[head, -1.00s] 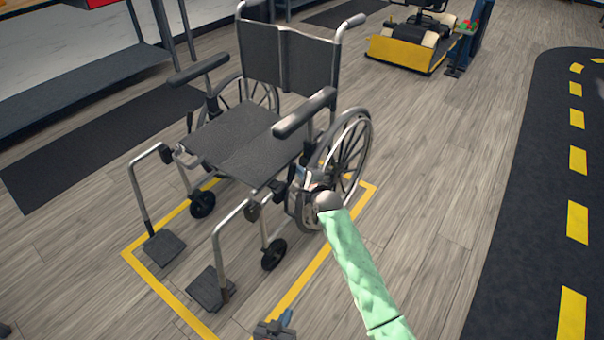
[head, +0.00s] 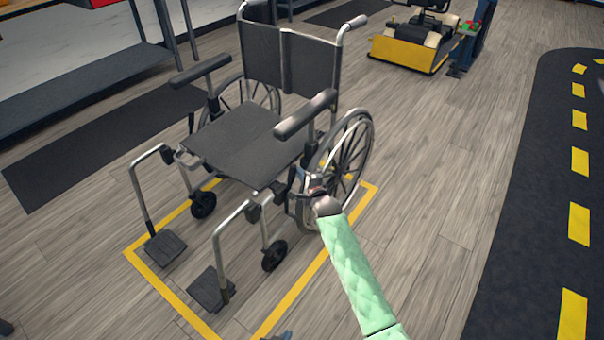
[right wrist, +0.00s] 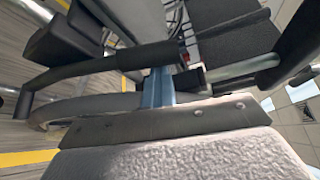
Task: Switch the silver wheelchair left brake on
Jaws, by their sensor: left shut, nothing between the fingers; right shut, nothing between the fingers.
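The silver wheelchair (head: 245,145) stands upright, its front toward the lower left. Its large wheel (head: 350,155) on the picture's right side is the wheelchair's left one. My right arm reaches to the front of this wheel, below the armrest. My right gripper (right wrist: 158,86) shows blue fingers in the right wrist view, shut and empty, close against dark and metal bars of the chair. The left brake lever cannot be made out clearly there; I cannot tell whether the fingers touch it. My left gripper (head: 283,335) barely shows at the bottom edge, shut and away from the chair.
A yellow floor outline (head: 305,285) surrounds the chair. Two footplates (head: 211,288) stick out at the front. A yellow and black scooter (head: 408,48) stands at the back. A dark shelf (head: 80,85) is at the left. The floor right of the chair is open.

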